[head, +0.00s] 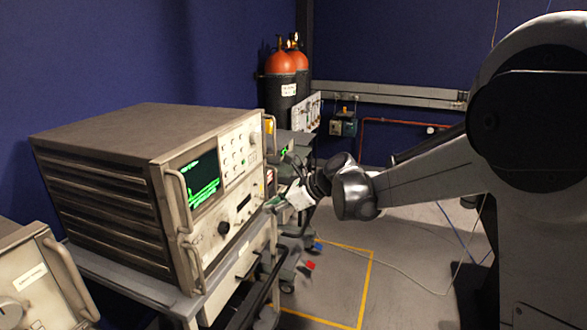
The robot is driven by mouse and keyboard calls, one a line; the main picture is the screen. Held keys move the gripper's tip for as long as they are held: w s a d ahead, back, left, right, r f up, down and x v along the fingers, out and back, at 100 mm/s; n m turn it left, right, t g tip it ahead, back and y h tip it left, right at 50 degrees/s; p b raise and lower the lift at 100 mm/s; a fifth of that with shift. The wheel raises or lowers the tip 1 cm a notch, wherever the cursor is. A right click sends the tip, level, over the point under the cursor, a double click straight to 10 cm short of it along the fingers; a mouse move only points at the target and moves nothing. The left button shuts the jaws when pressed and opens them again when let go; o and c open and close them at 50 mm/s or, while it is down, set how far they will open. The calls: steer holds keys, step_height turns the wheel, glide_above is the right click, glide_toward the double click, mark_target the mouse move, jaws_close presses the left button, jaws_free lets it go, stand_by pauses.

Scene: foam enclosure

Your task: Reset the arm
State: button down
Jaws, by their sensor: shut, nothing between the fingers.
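My gripper (275,203) is at the end of my arm, which reaches in from the right side of the head view. It is shut and holds nothing. It is close to the right front side of a beige instrument (110,125) with a lit green screen (200,182). I cannot tell whether it touches the instrument or is a little apart from it. My fingertips are small in this view and their detail is hard to make out.
The instrument stands on a grey cart (140,287). A second instrument (30,280) is at the lower left. Gas cylinders (280,80) with red tops stand at the back. Yellow tape (366,285) and a thin cable (420,287) lie on the open floor.

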steer(key=s+d+r+n+t+h, duration=0.1)
steer(key=s+d+r+n+h, duration=0.3)
steer(key=s+d, duration=0.55)
steer(key=s+d+f+n+t+h, duration=0.2)
steer(key=s+d+n+h, duration=0.4)
steer(key=s+d+n, duration=1)
steer(key=s+d, duration=0.5)
steer(key=s, duration=0.3)
steer(key=shift+s+d+f+t, duration=0.25)
steer(key=shift+s+f+t, duration=0.05)
steer(key=shift+s, duration=0.05)
